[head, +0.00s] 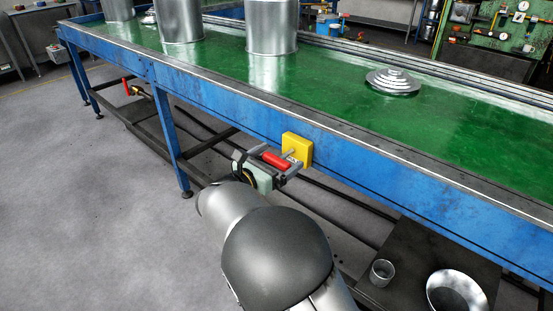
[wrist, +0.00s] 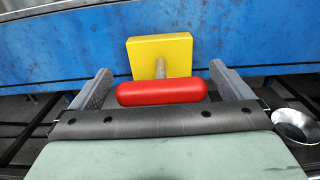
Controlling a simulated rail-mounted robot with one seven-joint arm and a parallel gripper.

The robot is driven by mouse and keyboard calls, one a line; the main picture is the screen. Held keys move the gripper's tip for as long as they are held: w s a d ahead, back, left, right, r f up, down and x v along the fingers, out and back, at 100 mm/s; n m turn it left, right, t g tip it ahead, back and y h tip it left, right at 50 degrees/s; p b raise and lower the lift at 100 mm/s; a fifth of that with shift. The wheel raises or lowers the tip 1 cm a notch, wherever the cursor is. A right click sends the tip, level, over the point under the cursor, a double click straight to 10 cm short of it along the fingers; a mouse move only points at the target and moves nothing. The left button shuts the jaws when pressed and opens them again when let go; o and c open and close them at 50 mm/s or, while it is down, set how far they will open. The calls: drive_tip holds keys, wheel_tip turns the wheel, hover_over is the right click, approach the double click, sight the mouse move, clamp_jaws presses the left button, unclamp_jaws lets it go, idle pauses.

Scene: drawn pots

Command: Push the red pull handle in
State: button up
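The red pull handle (head: 276,160) is a short horizontal bar on a grey shaft (wrist: 160,68) that comes out of a yellow block (head: 297,148). The block sits on the blue side rail of the table, and a length of shaft shows between block and bar. In the wrist view the red bar (wrist: 162,92) lies across the middle, in front of the yellow block (wrist: 159,55). My gripper (wrist: 160,72) is open, with one grey finger at each end of the bar and the palm close behind it. Whether palm or fingers touch the bar I cannot tell.
The long table has a green top (head: 340,75) with metal pots and a stepped lid (head: 392,82). Below it are dark frame bars. A cup (head: 382,272) and a metal bowl (head: 457,291) stand on a dark low shelf at lower right. The floor at left is clear.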

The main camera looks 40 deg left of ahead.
sight(280, 157)
drive_tip(key=c, duration=1.2)
drive_tip(key=shift+o, duration=0.2)
drive_tip(key=shift+w+d+p, duration=0.15)
drive_tip(key=shift+w+p, duration=0.15)
drive_tip(key=shift+w, duration=1.1)
drive_tip(key=o, duration=1.3)
drive_tip(key=shift+w, duration=0.1)
drive_tip(key=s+a+p, duration=0.1)
drive_tip(key=s, duration=1.6)
drive_tip(key=shift+s+a, duration=0.2)
drive_tip(key=shift+a, duration=0.15)
